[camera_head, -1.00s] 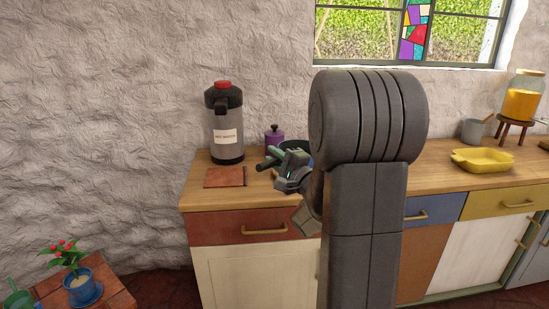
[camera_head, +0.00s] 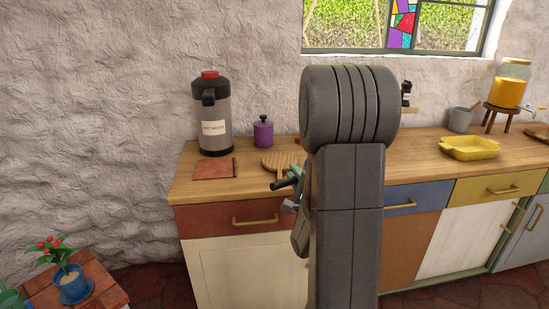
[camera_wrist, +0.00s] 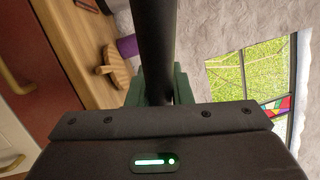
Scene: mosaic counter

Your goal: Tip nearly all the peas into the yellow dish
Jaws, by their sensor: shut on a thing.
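The yellow dish (camera_head: 470,149) sits on the wooden counter at the right, clear of my arm. My gripper (camera_wrist: 157,84) is shut on a long black handle (camera_wrist: 154,40), which runs up between its green fingers in the wrist view. In the head view the handle's dark end (camera_head: 285,183) pokes out left of my arm, above the counter's front edge. The vessel on this handle is hidden behind my arm. No peas show in either view.
A steel flask with a red top (camera_head: 216,125), a brown tile (camera_head: 214,169), a purple jar (camera_head: 263,132) and a round wooden board (camera_head: 279,162) stand on the left counter. A grey mug (camera_head: 460,119) and a jar on a stand (camera_head: 509,93) are behind the dish.

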